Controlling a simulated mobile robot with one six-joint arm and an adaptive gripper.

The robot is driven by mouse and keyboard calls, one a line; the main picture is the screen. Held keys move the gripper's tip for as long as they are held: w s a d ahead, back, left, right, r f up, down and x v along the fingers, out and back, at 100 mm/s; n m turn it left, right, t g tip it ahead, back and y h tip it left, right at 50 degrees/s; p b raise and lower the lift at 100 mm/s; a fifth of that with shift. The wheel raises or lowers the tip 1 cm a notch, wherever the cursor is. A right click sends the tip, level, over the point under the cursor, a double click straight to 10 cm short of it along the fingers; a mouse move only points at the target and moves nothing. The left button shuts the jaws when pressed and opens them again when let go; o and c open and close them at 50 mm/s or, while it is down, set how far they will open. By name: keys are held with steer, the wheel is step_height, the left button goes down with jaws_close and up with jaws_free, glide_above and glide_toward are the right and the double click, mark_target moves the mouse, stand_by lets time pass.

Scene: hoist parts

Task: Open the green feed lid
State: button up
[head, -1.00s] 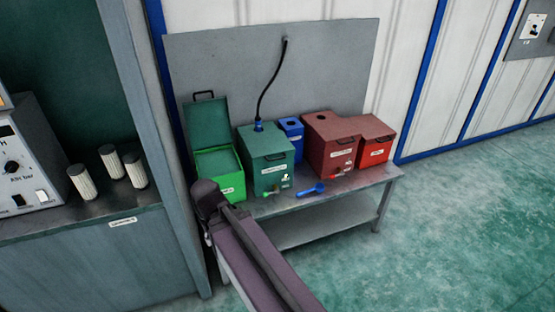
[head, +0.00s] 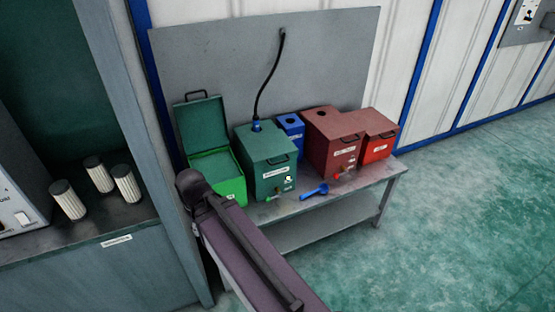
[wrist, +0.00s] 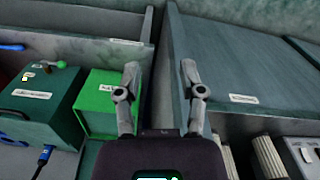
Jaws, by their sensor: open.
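The bright green feed box (head: 230,186) stands at the left end of the bench in the head view. Its darker green lid (head: 203,123) is raised and leans back, with a black handle on its top edge. The green box also shows at the left in the wrist view (wrist: 97,100). My gripper (wrist: 160,72) is open and empty in the wrist view, its two fingers apart, to the right of the green box and not touching it. In the head view my arm hides the gripper's fingers and the bench's left front.
A dark green tank (head: 268,172) with a black hose stands right of the feed box. A blue box (head: 291,132), dark red tank (head: 330,140) and red box (head: 379,145) follow. A blue scoop (head: 314,191) lies in front. A cabinet with white cylinders (head: 98,175) stands left.

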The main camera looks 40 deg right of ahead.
steer(key=shift+w, duration=0.3)
steer(key=w+d+f+m+t+y+b, duration=0.1)
steer(key=w+d+f+m+y+b, duration=0.2)
steer(key=d, duration=0.4)
steer(key=w+d+f+m+t+y+b, duration=0.2)
steer(key=w+d+b, duration=0.2)
steer(key=d+b, duration=0.25)
steer(key=w+d+f+m+t+y+b, duration=0.1)
steer(key=w+d+f+m+y+b, duration=0.2)
steer(key=d, duration=0.4)
steer(key=s+d+m+t+b, duration=0.2)
steer(key=d+t+b, duration=0.3)
steer(key=d, duration=1)
steer(key=s+d+m+t+b, duration=0.2)
steer(key=d+m+t+b, duration=0.1)
steer(key=d, duration=1.2)
steer(key=t+b, duration=0.1)
steer(key=b, duration=0.1)
steer(key=shift+s+d+r+t+y+b, duration=0.15)
steer(key=shift+s+r+t+y+b, duration=0.15)
steer(key=shift+r+t+b, duration=0.1)
